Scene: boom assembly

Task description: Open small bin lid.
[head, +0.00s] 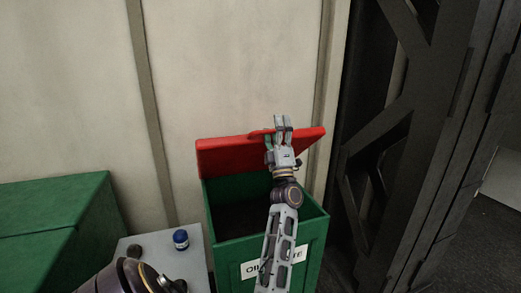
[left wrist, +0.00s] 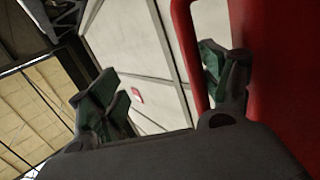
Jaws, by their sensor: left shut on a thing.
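The small green bin (head: 228,252) stands at the lower middle of the head view, with a white label on its front. Its red lid (head: 222,157) is raised at the back and tilted up, so the dark inside shows. My left gripper (head: 283,122) is at the lid's upper edge, shut on the lid's red handle. In the left wrist view the handle (left wrist: 186,45) is a red loop beside the lid's face (left wrist: 275,70), and one finger of my left gripper (left wrist: 160,90) sits inside the loop. The exact contact is partly hidden. My right gripper is out of view.
A larger green box (head: 55,215) stands at the left. A pale wall is behind; a dark metal frame (head: 400,150) stands at the right.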

